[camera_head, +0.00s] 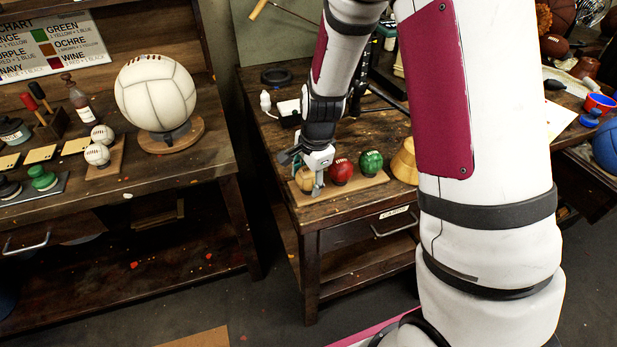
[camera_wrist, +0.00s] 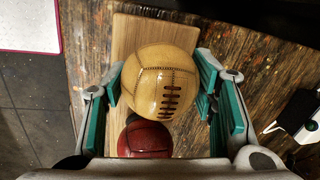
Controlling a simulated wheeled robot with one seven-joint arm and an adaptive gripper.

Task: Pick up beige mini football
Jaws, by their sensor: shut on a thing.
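The beige mini football (camera_wrist: 160,80) is a tan ball with dark lacing. In the head view the beige ball (camera_head: 304,178) sits at the left end of a light wooden board (camera_head: 340,190), partly hidden by my gripper (camera_head: 317,184). In the wrist view my gripper (camera_wrist: 162,88) has its teal-padded fingers on both sides of the ball, shut on it. The ball appears over the board (camera_wrist: 130,35); I cannot tell whether it still touches the board.
A red ball (camera_head: 342,170) and a green ball (camera_head: 371,162) stand in a row to the right on the board. The red ball (camera_wrist: 145,138) is close to the gripper. A yellow conical object (camera_head: 404,163) stands further right. The table's front edge is near.

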